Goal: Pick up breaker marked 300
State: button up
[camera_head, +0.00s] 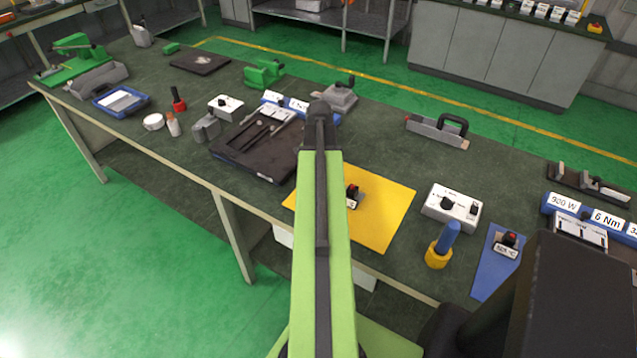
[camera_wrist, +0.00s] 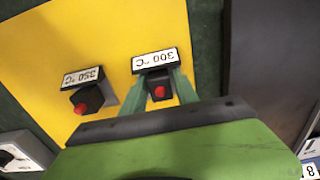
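The breaker marked 300 °C (camera_wrist: 157,84) has a dark body, a red top and a white label, near the edge of the yellow mat (camera_wrist: 70,35). My gripper (camera_wrist: 162,82) has one finger on either side of it, very close to its body. I cannot tell whether the fingers press on it or whether it is lifted. A similar breaker marked 350 °C (camera_wrist: 87,98) is to its left in the wrist view. In the head view my arm hides the gripper and part of the yellow mat (camera_head: 385,215); one breaker (camera_head: 352,192) shows beside the arm.
On the dark workbench (camera_head: 395,165), a white box (camera_head: 452,207), a blue and yellow tool (camera_head: 442,245) and a breaker marked 525 °C (camera_head: 507,243) stand right of the mat. A dark tray (camera_head: 250,165) lies to its left.

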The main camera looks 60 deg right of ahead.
grip_shut()
jog(key=shift+r, duration=0.15)
